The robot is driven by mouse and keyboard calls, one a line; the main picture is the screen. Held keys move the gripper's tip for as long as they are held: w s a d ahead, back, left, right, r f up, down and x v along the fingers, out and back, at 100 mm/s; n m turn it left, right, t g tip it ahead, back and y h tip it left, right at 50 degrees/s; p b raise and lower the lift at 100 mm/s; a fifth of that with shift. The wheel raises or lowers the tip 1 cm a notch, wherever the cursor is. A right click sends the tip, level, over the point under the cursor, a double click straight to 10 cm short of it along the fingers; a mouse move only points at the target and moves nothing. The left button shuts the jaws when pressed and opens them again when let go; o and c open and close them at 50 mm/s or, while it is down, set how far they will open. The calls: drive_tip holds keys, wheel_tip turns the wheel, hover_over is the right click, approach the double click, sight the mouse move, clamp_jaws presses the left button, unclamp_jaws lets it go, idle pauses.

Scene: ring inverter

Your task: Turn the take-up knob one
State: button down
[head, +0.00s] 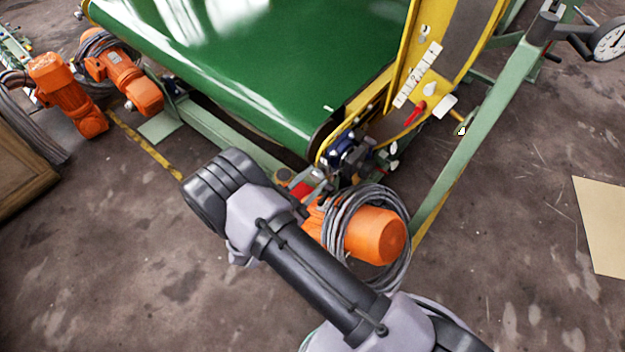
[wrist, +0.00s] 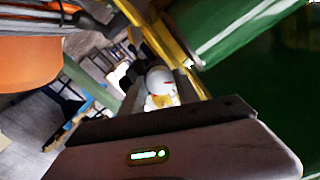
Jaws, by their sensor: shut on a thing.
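My gripper (head: 318,190) is at the front corner of the green-belted conveyor, beside the orange motor, in the head view. The gripper is shut on this knob, which I take to be the take-up knob. In the head view the arm and fingers hide the knob, so its turn angle cannot be read there.
An orange motor (head: 375,235) with coiled grey cable sits right by my gripper. The green belt (head: 270,60) and yellow side frame (head: 405,55) rise behind it. A red lever (head: 415,113) is on the frame. A green leg (head: 480,140) slopes at right.

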idle(0.4)
drive_tip(key=c, duration=0.9)
unclamp_jaws()
drive_tip(key=p+v, duration=0.4)
drive_tip(key=v, duration=1.3)
drive_tip(key=shift+s+a, duration=0.15)
drive_tip(key=shift+s, duration=0.05)
